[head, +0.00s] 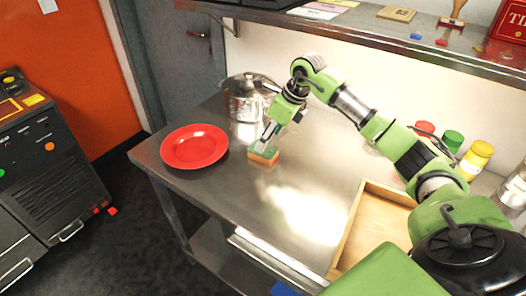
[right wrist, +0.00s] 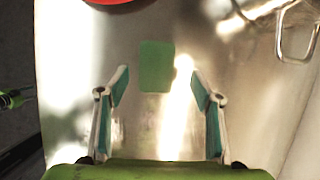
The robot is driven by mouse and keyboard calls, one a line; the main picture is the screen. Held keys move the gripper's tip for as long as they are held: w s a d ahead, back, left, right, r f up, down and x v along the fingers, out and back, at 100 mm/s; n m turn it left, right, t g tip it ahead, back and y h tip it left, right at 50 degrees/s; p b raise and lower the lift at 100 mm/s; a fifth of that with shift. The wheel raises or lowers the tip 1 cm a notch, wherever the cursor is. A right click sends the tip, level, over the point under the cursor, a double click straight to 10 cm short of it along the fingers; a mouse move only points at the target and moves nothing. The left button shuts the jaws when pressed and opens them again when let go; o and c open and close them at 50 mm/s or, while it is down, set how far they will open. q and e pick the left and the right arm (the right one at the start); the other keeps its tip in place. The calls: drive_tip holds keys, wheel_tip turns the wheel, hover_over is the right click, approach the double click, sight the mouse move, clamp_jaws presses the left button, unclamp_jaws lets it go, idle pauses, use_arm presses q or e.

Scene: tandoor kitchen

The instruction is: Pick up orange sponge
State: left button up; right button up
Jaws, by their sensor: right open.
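The orange sponge (head: 263,156) lies on the steel table, to the right of the red plate. It has an orange body and a green top. In the right wrist view only the green top of the sponge (right wrist: 157,62) shows, with the fingertips on either side of it and clear space between. My right gripper (head: 269,134) is open and empty, pointing down just above the sponge. Its two fingers also show spread in the right wrist view (right wrist: 160,76). I cannot tell the exact height gap.
The red plate (head: 195,146) sits near the table's left edge. A steel pot (head: 247,103) stands behind the sponge. A wooden tray (head: 347,238) is at the right front, and several colored-lid jars (head: 475,160) stand at the right. The table middle (head: 300,195) is clear.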

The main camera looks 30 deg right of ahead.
sight(265, 150)
drive_tip(key=shift+a+f+p, duration=0.2)
drive_tip(key=shift+f+p, duration=0.1)
drive_tip(key=shift+f, duration=0.2)
drive_tip(key=shift+a+f+p, duration=0.15)
drive_tip(key=shift+f+p, duration=0.15)
drive_tip(key=shift+f, duration=0.15)
drive_tip(key=shift+p+x, duration=0.35)
drive_tip(key=shift+x, duration=0.85)
drive_tip(key=shift+f, duration=0.35)
drive_tip(key=shift+w+f, duration=0.1)
use_arm(q)
drive_tip(key=shift+d+r, duration=0.2)
drive_tip(key=shift+r, duration=0.8)
use_arm(e)
drive_tip(key=c, duration=0.8)
